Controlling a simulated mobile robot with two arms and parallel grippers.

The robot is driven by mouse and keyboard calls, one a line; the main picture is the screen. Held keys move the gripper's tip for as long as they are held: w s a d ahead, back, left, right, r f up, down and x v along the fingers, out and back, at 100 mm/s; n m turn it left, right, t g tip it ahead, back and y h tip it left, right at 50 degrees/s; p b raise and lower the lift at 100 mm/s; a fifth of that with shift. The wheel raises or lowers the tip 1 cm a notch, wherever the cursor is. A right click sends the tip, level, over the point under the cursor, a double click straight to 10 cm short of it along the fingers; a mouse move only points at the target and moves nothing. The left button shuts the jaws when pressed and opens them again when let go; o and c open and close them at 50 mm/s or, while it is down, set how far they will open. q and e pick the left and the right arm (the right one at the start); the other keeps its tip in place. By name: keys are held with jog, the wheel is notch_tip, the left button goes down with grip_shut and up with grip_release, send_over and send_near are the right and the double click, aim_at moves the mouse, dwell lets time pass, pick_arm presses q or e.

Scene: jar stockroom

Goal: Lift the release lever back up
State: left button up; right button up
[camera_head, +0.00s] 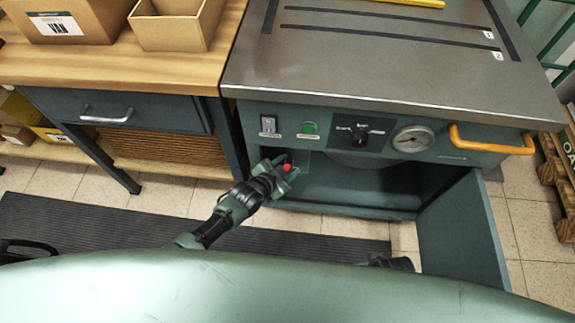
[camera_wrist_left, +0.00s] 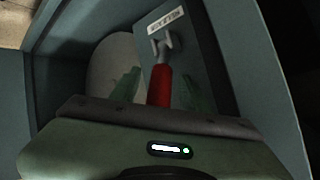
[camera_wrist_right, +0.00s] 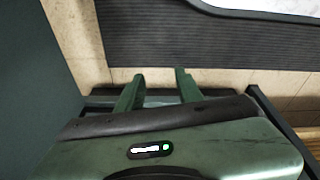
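The release lever has a red grip (camera_wrist_left: 160,86) and a metal fork at its pivot, on a grey plate with a white label (camera_wrist_left: 166,20) in the left wrist view. In the head view, its red end (camera_head: 287,168) shows below the machine's front panel. My left gripper (camera_wrist_left: 160,78) is open, with one finger on each side of the red grip and gaps visible beside it. The lower end of the grip is hidden behind the gripper body. My right gripper (camera_wrist_right: 158,80) is open and empty, pointing over the floor.
An open door (camera_head: 463,235) stands right of the dark cavity. A wooden workbench (camera_head: 110,65) with boxes is at left.

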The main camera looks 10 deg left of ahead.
pick_arm(q)
jog(key=shift+r, duration=0.15)
pick_arm(e)
jog(key=shift+r, duration=0.1)
pick_arm(q)
jog(key=shift+s+a+r, duration=0.1)
jog(key=shift+s+r, duration=0.05)
jog(key=shift+s, duration=0.05)
jog(key=p+v, duration=0.3)
jog(key=v, duration=0.4)
pick_arm(e)
jog(key=s+f, duration=0.5)
jog(key=f, duration=0.3)
jog(key=shift+s+d+g, duration=0.3)
jog(key=shift+s+d, duration=0.05)
jog(key=shift+d, duration=0.05)
jog(key=shift+f, duration=0.1)
